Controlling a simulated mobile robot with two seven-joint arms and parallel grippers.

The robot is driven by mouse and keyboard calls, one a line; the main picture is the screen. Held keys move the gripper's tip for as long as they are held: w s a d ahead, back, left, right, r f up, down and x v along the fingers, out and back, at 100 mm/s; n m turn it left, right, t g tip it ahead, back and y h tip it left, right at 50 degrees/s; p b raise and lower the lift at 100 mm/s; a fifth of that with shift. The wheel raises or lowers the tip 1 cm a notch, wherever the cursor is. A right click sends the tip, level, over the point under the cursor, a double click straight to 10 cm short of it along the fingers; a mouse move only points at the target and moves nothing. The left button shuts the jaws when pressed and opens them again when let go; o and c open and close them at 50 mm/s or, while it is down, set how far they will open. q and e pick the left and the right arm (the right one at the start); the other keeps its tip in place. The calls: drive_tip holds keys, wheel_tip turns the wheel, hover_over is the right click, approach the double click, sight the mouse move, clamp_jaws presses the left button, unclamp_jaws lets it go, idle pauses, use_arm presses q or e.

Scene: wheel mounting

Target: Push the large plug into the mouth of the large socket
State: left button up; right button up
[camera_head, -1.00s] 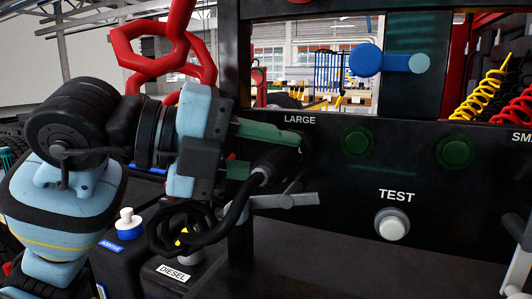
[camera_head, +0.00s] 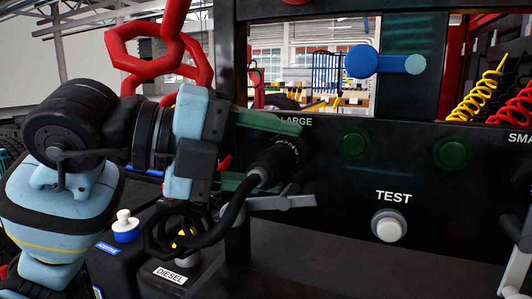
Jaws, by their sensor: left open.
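The large plug (camera_head: 274,162) is black with pale lettering, and its cable bends down and left from its rear. Its front end points at the dark panel under the "LARGE" label. The large socket's mouth is hidden behind the plug and fingers, so I cannot tell how deep the plug sits. A grey lever (camera_head: 283,202) shows just below the plug. My left gripper (camera_head: 270,154) is open, with one green finger above the plug and the other below left of it. I cannot tell whether the fingers touch it.
The panel (camera_head: 320,180) carries two green buttons (camera_head: 354,144) and a white TEST button (camera_head: 389,226). A blue handle (camera_head: 385,62) is above. A diesel canister (camera_head: 160,280) and a blue-and-white bottle cap (camera_head: 125,227) are below my left arm. Red tubing (camera_head: 160,50) rises behind it.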

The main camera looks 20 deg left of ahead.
use_arm(q)
drive_tip(key=shift+s+a, duration=0.1)
drive_tip(key=shift+a, duration=0.1)
drive_tip(key=v, duration=0.7)
use_arm(e)
drive_tip(key=shift+s+f, duration=0.25)
drive_tip(key=shift+f, duration=0.1)
use_arm(q)
drive_tip(key=shift+s+a+r, duration=0.1)
drive_tip(key=shift+a+r, duration=0.05)
use_arm(e)
drive_tip(key=shift+a, duration=0.15)
